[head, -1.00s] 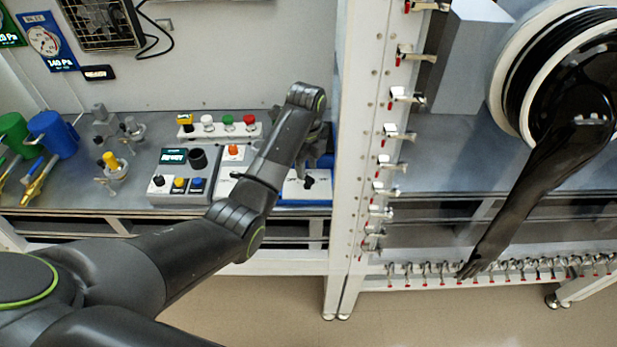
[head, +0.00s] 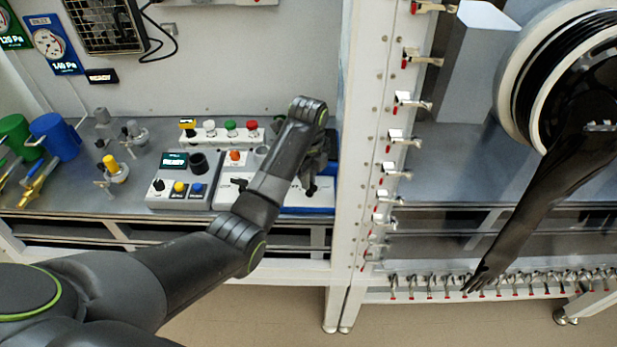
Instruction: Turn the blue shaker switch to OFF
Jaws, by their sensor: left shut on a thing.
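The blue shaker (head: 322,210) is a white box with a blue edge, at the right end of the bench against the white frame post. Its black switch (head: 311,191) is on the front part, partly covered by my left gripper (head: 312,183). My left arm comes in from the lower left and bends down at the wrist over the shaker. The left gripper is shut at the switch; its fingertips are small and dark, and which way the switch points cannot be told. My right gripper is out of view.
Left of the shaker stands a white unit with an orange button (head: 235,155), then a grey control box (head: 180,190). A button strip (head: 221,133) lies behind. Blue (head: 54,136) and green containers and valves stand farther left. A clamp-lined post (head: 362,150) is close on the right.

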